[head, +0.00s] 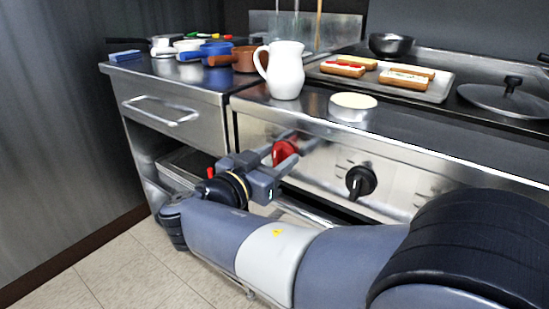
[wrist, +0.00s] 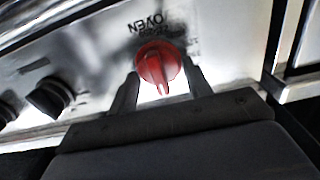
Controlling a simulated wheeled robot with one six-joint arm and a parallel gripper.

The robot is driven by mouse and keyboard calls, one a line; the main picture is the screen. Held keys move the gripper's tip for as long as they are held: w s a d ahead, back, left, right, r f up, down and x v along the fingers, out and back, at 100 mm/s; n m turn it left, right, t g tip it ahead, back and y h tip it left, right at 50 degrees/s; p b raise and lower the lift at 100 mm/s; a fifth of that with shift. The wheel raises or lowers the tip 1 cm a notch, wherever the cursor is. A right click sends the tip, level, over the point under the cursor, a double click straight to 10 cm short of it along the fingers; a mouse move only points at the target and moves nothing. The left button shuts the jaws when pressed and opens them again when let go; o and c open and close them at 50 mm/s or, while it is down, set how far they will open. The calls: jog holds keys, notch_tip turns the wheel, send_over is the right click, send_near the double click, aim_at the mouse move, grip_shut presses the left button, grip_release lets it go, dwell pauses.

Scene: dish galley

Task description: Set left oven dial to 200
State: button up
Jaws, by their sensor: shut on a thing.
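The left oven dial is the red knob (head: 285,152) on the steel oven front in the head view. In the wrist view the red knob (wrist: 158,66) sits between my gripper's fingers, with its ridge pointing down in that picture. My gripper (head: 284,150) is shut on it, one finger on each side. Lettering reading OVEN (wrist: 147,24) shows by the knob, upside down in the wrist view. The other marks around the knob are partly hidden or too blurred to read, so I cannot tell its setting.
A black dial (head: 361,181) is to the right of the red one. A white pitcher (head: 286,72) and a round white-topped tin (head: 352,106) stand on the counter above. A drawer with a bar handle (head: 161,112) is at the left. The floor (head: 130,265) at lower left is clear.

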jog(key=c, duration=0.3)
jog(key=shift+n, duration=0.3)
jog(key=n+p, duration=0.1)
jog(key=n, duration=0.4)
jog(key=shift+w+a, duration=0.1)
jog(key=shift+a, duration=0.05)
jog(key=shift+f+n+p, duration=0.15)
jog(key=shift+n+p, duration=2.45)
jog(key=shift+n, duration=0.95)
jog(key=shift+f+n+p, duration=0.2)
jog(key=shift+n+p, duration=2.45)
jog(key=shift+n, duration=0.95)
jog(key=shift+f+n+p, duration=0.15)
jog(key=shift+n+p, duration=2.45)
jog(key=shift+n, duration=0.95)
